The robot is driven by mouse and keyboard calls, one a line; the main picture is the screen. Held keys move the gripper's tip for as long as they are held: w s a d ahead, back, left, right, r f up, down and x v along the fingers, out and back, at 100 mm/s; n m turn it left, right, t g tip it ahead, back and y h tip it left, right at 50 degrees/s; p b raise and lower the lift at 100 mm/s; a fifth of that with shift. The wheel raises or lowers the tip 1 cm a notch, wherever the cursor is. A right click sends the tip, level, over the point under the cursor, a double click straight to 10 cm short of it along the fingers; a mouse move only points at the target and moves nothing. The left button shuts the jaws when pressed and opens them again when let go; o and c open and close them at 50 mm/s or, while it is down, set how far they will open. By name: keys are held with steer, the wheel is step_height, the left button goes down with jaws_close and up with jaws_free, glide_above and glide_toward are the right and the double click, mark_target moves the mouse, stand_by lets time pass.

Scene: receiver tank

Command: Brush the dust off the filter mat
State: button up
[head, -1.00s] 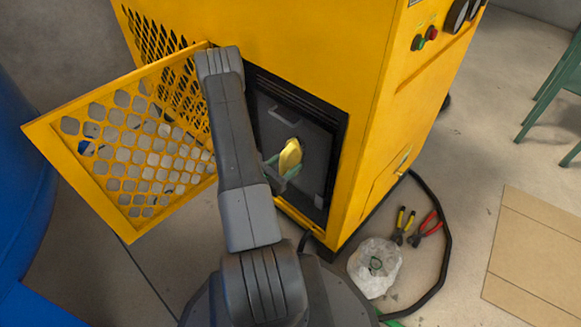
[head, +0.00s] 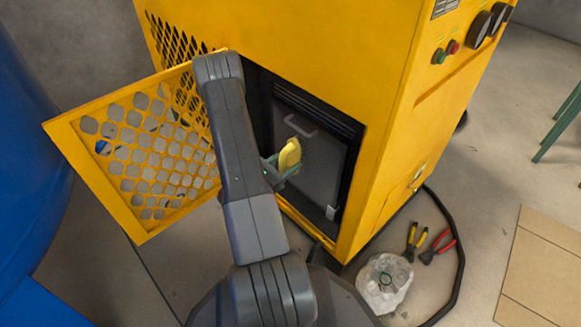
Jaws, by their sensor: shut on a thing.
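The filter mat (head: 325,165) is a dark grey panel with a small light handle (head: 300,125) near its top. It stands upright in the open bay of the yellow machine (head: 345,60). My gripper (head: 279,168) is at the bay in front of the mat, partly hidden by my arm. It is shut on a yellow brush (head: 290,152). The brush overlaps the mat's left-middle part in the picture. I cannot tell whether it touches the mat. Bristles and dust are not clear.
A yellow perforated door (head: 140,150) hangs open at left, close to my arm. Pliers (head: 437,247), a clear bag (head: 384,283), a black hose (head: 460,265) and cardboard (head: 545,265) lie on the floor at right.

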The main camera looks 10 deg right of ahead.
steer(key=shift+w+a+b, duration=0.2)
steer(key=shift+w+a, duration=0.75)
steer(key=shift+w, duration=0.4)
steer(key=shift+w+a+b, duration=0.15)
steer(key=shift+w+a, duration=0.85)
steer(key=shift+w, duration=0.35)
steer(key=shift+w+a+b, duration=0.2)
steer(key=shift+w+a, duration=0.75)
steer(key=shift+w, duration=0.4)
steer(key=v, duration=0.6)
steer(key=shift+v, duration=1.5)
